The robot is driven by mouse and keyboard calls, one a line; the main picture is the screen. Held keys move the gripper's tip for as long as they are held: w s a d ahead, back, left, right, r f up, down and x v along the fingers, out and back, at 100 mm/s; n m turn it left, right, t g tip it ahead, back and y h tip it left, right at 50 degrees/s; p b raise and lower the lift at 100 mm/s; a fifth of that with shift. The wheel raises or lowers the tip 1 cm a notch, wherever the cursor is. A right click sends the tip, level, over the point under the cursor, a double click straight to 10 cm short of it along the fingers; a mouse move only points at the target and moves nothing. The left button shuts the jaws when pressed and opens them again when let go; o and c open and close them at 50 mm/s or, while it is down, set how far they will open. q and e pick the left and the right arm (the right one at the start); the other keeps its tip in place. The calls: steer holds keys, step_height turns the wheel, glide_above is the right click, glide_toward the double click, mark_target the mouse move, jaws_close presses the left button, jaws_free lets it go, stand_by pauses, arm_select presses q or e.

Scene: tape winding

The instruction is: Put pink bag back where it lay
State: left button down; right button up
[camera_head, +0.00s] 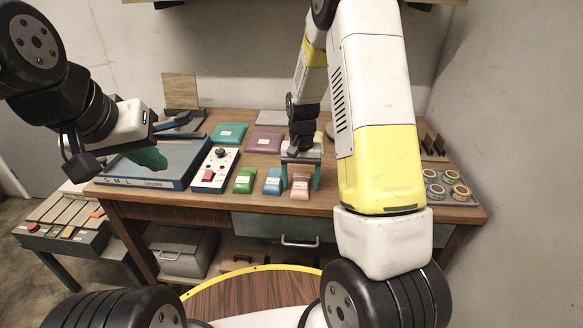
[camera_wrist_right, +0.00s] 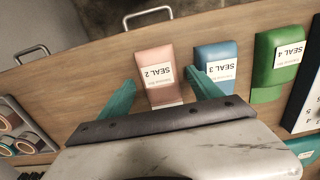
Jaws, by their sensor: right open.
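The pink bag (camera_head: 300,182), with a white label reading "SEAL 2", lies on the table near its front edge. It also shows in the right wrist view (camera_wrist_right: 154,60). My right gripper (camera_head: 300,180) points down over it, open. In the right wrist view its two teal fingers (camera_wrist_right: 158,88) stand apart, one on each side of the bag's near part. I cannot tell whether they touch it. My left gripper (camera_head: 150,160) hangs over the blue-topped box at the left; its finger opening is not clear.
The blue bag (camera_head: 273,181) lies close left of the pink one, then the green bag (camera_head: 244,180). A control box (camera_head: 214,170) with a red button stands further left. A teal bag (camera_head: 229,133) and a purple bag (camera_head: 264,142) lie behind. Tape rolls (camera_head: 447,185) are at the right.

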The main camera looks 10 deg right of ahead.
mark_target(300, 183)
step_height(300, 183, up, 12)
steer(key=s+a+r+n+t+y, duration=0.1)
steer(key=s+r+n+t, duration=0.1)
steer(key=s+r, duration=0.5)
steer(key=s+r+n+t+y, duration=0.1)
steer(key=s+r+t, duration=0.3)
steer(key=s+r, duration=0.4)
steer(key=s, duration=0.7)
steer(key=shift+s+a+r+n, duration=0.2)
steer(key=shift+s+a+n, duration=0.1)
steer(key=shift+a+n, duration=0.1)
